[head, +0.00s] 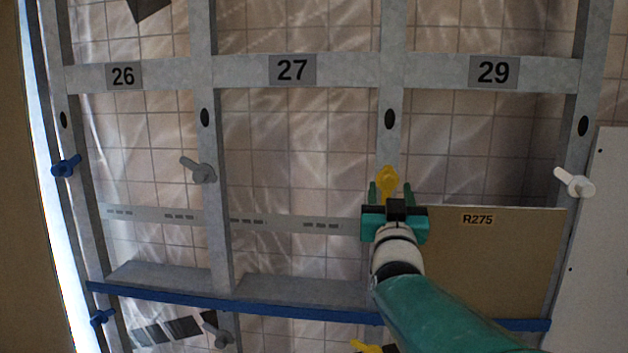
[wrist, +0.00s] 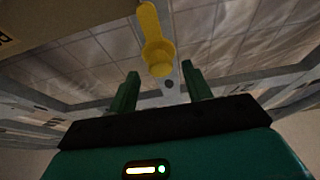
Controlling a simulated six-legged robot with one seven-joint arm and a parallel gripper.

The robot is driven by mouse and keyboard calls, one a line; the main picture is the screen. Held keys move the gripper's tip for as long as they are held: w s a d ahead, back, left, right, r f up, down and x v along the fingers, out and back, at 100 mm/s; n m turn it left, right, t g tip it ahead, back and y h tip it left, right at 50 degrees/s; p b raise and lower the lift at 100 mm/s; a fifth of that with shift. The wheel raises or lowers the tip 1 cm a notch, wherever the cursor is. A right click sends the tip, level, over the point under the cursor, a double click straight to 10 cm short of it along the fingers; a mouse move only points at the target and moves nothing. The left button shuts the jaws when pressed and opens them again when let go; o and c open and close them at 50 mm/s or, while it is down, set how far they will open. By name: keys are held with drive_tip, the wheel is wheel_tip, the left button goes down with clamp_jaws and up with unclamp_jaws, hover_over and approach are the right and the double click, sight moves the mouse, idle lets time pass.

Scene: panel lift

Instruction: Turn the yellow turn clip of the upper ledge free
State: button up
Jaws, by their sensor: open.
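The yellow turn clip (head: 387,182) sits on the grey upright between bays 27 and 29, above the top edge of the tan panel marked R275 (head: 495,255). It also shows in the wrist view (wrist: 157,50), with a round hub and a long tab. My gripper (head: 387,192) is just below and in front of the clip, fingers pointing at it. In the wrist view the two green fingers (wrist: 158,88) are apart with nothing between them; the clip appears beyond and above the gap. Contact cannot be told. My gripper hides part of the upright.
A grey clip (head: 202,170), a blue clip (head: 66,167) and a white clip (head: 575,183) sit on the other uprights. A blue strip (head: 230,304) runs along the lower ledge. Another yellow clip (head: 367,346) shows at the bottom. A white board (head: 600,240) stands at right.

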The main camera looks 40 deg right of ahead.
sight(389, 185)
drive_tip(key=shift+x, duration=1.95)
drive_tip(key=c, duration=1)
drive_tip(key=shift+o, duration=0.2)
